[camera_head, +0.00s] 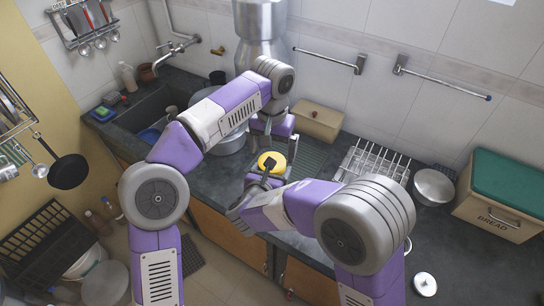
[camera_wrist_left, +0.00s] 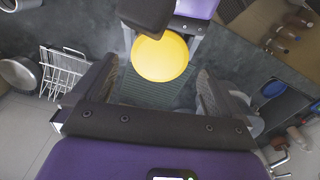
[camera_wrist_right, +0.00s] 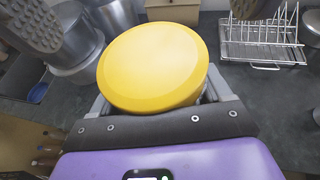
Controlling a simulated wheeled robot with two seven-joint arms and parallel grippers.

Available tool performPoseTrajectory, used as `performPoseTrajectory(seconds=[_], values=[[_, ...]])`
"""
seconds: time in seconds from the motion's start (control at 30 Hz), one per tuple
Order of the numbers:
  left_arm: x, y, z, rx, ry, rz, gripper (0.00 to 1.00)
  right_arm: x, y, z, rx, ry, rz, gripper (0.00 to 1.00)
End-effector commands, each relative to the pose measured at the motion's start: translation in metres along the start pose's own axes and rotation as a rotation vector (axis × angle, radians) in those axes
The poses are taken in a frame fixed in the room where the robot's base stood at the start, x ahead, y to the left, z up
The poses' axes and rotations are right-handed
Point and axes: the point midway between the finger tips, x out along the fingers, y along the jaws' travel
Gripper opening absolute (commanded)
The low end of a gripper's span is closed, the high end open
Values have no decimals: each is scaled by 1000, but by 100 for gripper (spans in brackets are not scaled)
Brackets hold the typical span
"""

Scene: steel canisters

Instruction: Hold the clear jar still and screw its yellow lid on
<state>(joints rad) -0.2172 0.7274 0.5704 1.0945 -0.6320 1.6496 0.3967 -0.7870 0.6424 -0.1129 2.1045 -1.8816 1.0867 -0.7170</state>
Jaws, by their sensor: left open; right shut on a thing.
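The yellow lid (camera_head: 279,160) lies flat in the head view, partly behind a dark part of my right wrist. It is large and close in the right wrist view (camera_wrist_right: 155,65). The clear jar is hidden under the lid; I cannot tell how the two are seated. My right gripper (camera_wrist_right: 160,102) is shut just below the lid, its fingers on either side, apparently on the jar. My left gripper (camera_head: 272,146) is open above the lid, pointing down. In the left wrist view the lid (camera_wrist_left: 160,58) shows between and beyond its spread, empty fingers.
A wire rack (camera_head: 372,163) and a metal bowl (camera_head: 434,187) stand to the right on the dark counter, with a bread bin (camera_head: 498,205) beyond. A beige box (camera_head: 318,121) is behind. A large pot (camera_wrist_right: 70,35) and the sink (camera_head: 150,120) are to the left.

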Motion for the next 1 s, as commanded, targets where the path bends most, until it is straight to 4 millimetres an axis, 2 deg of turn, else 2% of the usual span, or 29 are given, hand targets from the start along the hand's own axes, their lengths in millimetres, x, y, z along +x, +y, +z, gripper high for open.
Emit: performPoseTrajectory(seconds=[0.1,0.23,0.67,1.0], values=[[18,-1,0,-1,-3,0,100,0,0,0,0,-1,0,0],[30,0,0,0,0,0,100,0,0,0,0,-1,0,0],[36,0,0,0,1,0,98,0,0,0,0,-1,0,0],[36,0,0,0,1,0,46,0,0,0,0,-1,0,0]])
